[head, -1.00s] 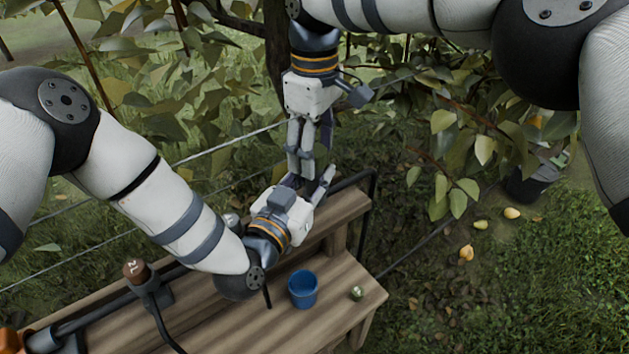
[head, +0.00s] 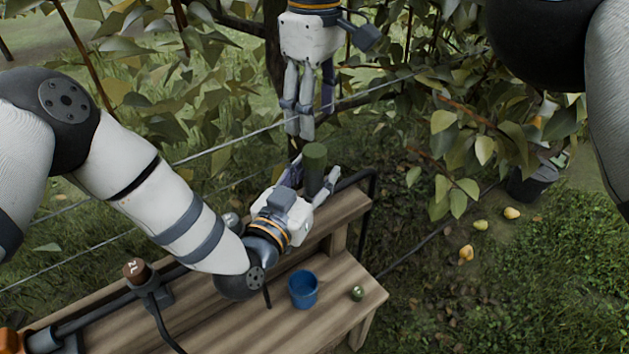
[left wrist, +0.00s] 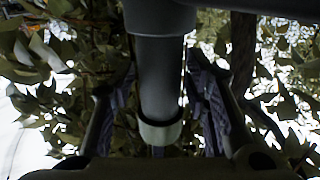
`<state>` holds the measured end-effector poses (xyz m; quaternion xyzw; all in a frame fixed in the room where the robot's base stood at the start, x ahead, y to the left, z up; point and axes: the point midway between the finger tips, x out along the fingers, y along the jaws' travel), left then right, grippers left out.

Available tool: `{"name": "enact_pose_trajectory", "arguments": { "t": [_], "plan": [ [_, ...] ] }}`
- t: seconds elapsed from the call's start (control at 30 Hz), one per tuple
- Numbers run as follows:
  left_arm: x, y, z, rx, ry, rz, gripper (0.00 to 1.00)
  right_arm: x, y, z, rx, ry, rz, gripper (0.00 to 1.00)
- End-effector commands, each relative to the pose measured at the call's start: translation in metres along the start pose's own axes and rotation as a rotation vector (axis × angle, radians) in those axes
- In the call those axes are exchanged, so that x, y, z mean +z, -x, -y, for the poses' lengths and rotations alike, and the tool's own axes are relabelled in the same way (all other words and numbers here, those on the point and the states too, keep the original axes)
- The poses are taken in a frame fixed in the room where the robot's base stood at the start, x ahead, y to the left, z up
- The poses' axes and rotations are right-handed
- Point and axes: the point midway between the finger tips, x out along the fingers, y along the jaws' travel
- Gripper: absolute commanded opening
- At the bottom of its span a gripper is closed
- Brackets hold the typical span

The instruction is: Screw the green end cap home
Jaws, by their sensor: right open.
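A dull green upright cylinder (head: 314,168), with the end cap at its top, stands between the fingers of my left gripper (head: 311,182) above the bench's back edge. In the left wrist view, a wider piece, apparently the cap (left wrist: 160,15), sits over a narrower grey body (left wrist: 160,75) with a pale ring (left wrist: 160,132) lower down. The left fingers flank the body and appear shut on it. I cannot tell whether a gap remains under the cap. My right gripper (head: 305,130) points down just above the cap, open and empty, apart from it.
A slatted wooden bench (head: 230,325) lies below, with a blue cup (head: 302,289) and a small greenish round thing (head: 357,293) on it. Leafy branches and a wire pass behind my right gripper. A dark bucket (head: 530,183) and fallen pears (head: 512,212) are at right.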

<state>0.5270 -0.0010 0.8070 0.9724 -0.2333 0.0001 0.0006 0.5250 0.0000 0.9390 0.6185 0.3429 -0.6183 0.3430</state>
Motion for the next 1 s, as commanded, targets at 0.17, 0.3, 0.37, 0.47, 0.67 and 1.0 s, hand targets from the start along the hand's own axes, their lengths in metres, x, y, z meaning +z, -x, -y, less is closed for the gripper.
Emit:
{"name": "enact_pose_trajectory", "arguments": {
  "t": [0.17, 0.3, 0.37, 0.47, 0.67, 1.0],
  "plan": [
    [0.000, 0.000, 0.000, 0.000, 0.000, 0.000, 0.50, 0.000, 0.000, 0.000, 0.000, 0.000, 0.000, 0.56],
    [0.000, 0.001, 0.000, 0.000, 0.000, 0.000, 0.50, 0.000, 0.000, 0.000, 0.000, 0.000, 0.000, 0.56],
    [0.000, 0.006, 0.000, 0.000, 0.000, 0.001, 0.50, 0.000, 0.000, 0.000, 0.000, 0.000, 0.000, 0.56],
    [0.001, 0.022, 0.000, 0.001, 0.001, 0.003, 0.50, 0.000, 0.000, 0.000, 0.000, 0.000, 0.000, 0.56],
    [0.001, 0.071, 0.000, 0.000, 0.001, 0.005, 0.50, 0.000, 0.000, 0.000, 0.000, 0.000, 0.000, 0.56],
    [0.000, 0.119, 0.000, 0.000, 0.000, 0.001, 0.50, 0.000, 0.000, 0.000, 0.000, 0.000, 0.000, 0.56]
  ]
}}
